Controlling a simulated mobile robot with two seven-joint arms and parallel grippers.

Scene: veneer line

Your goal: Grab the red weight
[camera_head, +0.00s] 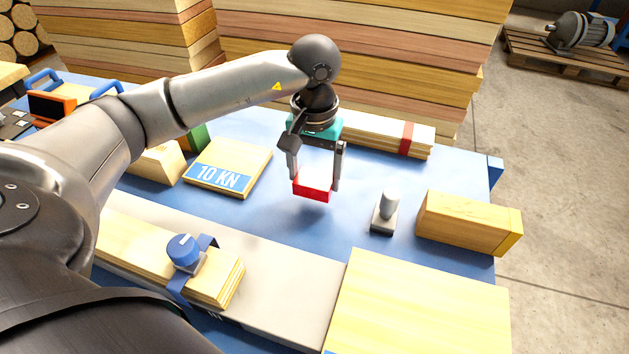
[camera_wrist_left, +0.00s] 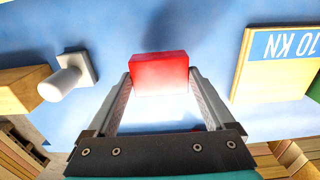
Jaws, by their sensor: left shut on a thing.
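The red weight (camera_head: 312,189) is a red block held between the fingertips of my left gripper (camera_head: 315,181). It hangs above the blue table top, with a shadow on the table below it. In the left wrist view the red weight (camera_wrist_left: 160,74) sits across the tips of both fingers of the left gripper (camera_wrist_left: 160,88), which is shut on it. My right gripper does not show in either view.
A grey-white post on a square base (camera_head: 385,212) and a wooden block (camera_head: 468,222) stand to the right. A board marked 10 KN (camera_head: 229,164) lies to the left. A strapped wood stack (camera_head: 392,135) lies behind. Clamped boards (camera_head: 215,270) are in front.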

